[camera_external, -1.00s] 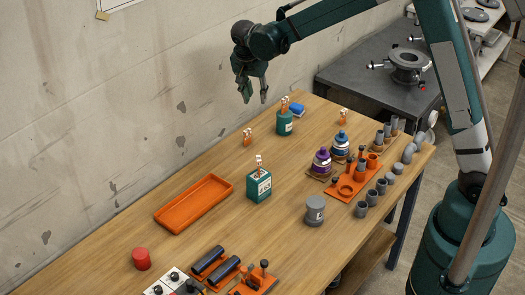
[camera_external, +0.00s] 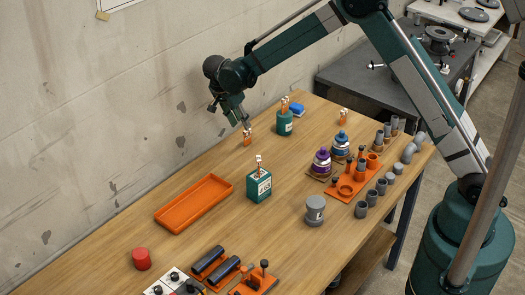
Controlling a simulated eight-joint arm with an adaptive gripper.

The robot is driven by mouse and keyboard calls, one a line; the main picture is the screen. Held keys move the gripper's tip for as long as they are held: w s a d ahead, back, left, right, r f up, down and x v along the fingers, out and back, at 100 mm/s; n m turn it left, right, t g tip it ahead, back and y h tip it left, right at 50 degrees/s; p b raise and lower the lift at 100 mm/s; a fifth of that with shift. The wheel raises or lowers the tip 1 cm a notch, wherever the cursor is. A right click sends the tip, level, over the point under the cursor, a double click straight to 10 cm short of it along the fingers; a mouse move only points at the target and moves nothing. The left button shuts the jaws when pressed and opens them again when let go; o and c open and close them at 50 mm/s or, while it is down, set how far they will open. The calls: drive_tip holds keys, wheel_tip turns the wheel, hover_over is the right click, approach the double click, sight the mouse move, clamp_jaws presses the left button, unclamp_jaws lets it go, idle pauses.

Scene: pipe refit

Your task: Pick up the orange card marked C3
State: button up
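Several small orange cards with pale faces stand around the bench; I cannot read C3 on any of them. One orange card (camera_external: 247,138) stands alone near the wall. Another orange card (camera_external: 343,115) stands alone farther right. More orange cards (camera_external: 285,104) show on top of a teal bottle (camera_external: 285,124), and a pale-and-orange card (camera_external: 259,163) stands up from a teal box (camera_external: 259,188). My gripper (camera_external: 240,122) points down just above the lone card near the wall. Its fingers overlap in this view, so their gap and any contact with the card are unclear.
An empty orange tray (camera_external: 193,204) lies at left centre. A blue block (camera_external: 297,110) lies behind the teal bottle. Purple (camera_external: 321,162) and blue (camera_external: 341,145) bottles stand right, by pipe pieces. A grey canister (camera_external: 315,210) stands in front. The wall is close behind the lone card.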

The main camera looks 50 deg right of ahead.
sight(247, 132)
idle(0.3)
drive_tip(key=shift+x, duration=1.3)
drive_tip(key=shift+x, duration=2.6)
drive_tip(key=shift+d, duration=0.1)
drive_tip(key=shift+c, duration=0.5)
drive_tip(key=c, duration=0.7)
